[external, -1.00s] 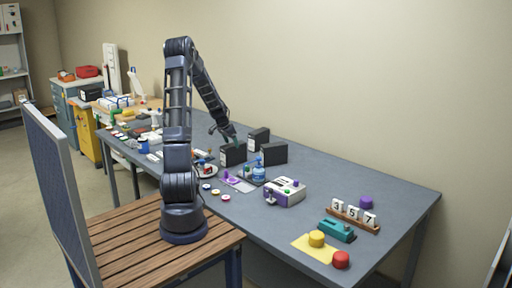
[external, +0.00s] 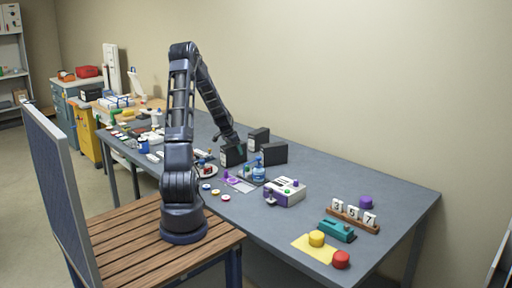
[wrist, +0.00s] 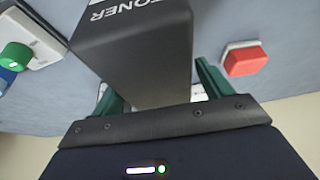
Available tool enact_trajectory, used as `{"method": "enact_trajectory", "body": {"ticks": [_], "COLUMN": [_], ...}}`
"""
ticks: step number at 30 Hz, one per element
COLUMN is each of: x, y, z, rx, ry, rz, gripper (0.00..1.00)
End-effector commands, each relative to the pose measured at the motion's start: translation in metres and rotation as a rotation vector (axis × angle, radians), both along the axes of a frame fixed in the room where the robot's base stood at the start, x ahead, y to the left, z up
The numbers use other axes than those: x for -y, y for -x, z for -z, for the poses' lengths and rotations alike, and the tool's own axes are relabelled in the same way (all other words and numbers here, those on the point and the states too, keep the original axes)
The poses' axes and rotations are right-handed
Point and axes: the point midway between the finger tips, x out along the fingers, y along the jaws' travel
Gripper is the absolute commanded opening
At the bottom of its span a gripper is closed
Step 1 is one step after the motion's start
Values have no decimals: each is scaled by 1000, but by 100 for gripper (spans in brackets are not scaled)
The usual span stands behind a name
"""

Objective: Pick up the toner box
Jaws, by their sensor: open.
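The toner box (wrist: 135,50) is dark grey to black, with white "TONER" lettering in the wrist view. In the external view it appears to be the black box (external: 232,156) directly under my gripper (external: 230,141), standing on the grey table. In the wrist view my gripper (wrist: 156,78) is open, with a green finger on each side of the box's near end. A gap shows beside the right finger; I cannot tell whether the left finger touches the box.
Two more black boxes (external: 258,138) (external: 274,153) stand close behind and right. A blue bottle (external: 258,170) and a purple-white device (external: 285,192) are in front right.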

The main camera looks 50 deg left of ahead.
Motion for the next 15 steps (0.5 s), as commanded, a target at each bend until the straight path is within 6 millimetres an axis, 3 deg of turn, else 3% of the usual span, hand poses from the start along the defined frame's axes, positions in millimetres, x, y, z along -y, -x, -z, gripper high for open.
{"method": "enact_trajectory", "body": {"ticks": [15], "x": [0], "y": [0], "z": [5], "rx": [0], "ry": [0], "rz": [0], "gripper": [78]}}
